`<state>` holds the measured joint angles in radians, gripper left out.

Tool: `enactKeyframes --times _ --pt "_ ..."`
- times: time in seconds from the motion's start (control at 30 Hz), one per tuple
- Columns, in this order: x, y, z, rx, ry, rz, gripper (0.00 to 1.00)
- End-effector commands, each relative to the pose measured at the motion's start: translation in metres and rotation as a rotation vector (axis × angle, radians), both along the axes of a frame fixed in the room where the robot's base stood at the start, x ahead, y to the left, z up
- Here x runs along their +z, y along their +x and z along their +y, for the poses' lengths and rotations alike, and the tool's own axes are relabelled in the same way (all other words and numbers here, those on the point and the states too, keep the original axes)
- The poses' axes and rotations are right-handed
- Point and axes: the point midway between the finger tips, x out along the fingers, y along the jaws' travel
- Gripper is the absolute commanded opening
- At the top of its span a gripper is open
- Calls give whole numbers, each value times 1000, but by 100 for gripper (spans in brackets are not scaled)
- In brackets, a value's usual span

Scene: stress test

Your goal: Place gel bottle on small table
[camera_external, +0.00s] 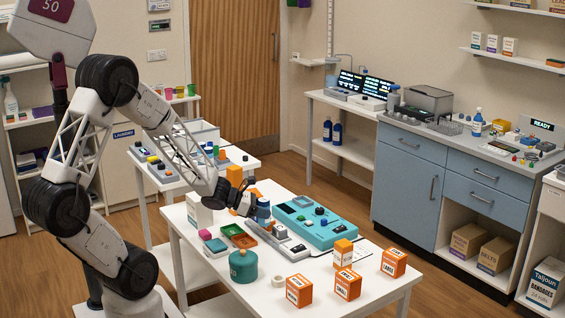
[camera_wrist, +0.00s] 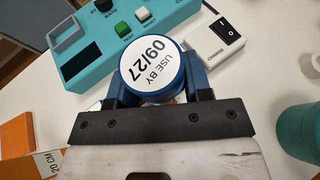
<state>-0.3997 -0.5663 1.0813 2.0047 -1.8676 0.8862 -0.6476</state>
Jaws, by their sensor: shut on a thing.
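My gripper (camera_external: 249,205) is over the near white table (camera_external: 205,283), shut on a round blue bottle (camera_external: 263,209). In the wrist view, the bottle's flat white top (camera_wrist: 152,62), marked "USE BY 09/27", sits between the two blue fingers of my gripper (camera_wrist: 158,88). The bottle's lower body is hidden, and I cannot tell whether it touches the table. No gel label is visible on it. A second white table (camera_external: 160,180) stands behind the near one; which of them is the small table is not marked.
A teal device (camera_external: 322,230) and a white switch box (camera_external: 290,247) lie close to the bottle. A teal jar (camera_external: 243,267), trays (camera_external: 238,236) and several orange boxes (camera_external: 347,284) crowd the near table. The second table's top also holds several items.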

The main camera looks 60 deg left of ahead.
Motion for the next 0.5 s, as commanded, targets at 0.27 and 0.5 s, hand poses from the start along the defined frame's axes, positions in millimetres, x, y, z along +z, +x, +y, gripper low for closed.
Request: enactKeyframes --times 0.27,0.5 --pt "18 63 -1 90 1 -4 15" --pt "35 116 -5 163 2 -4 15"
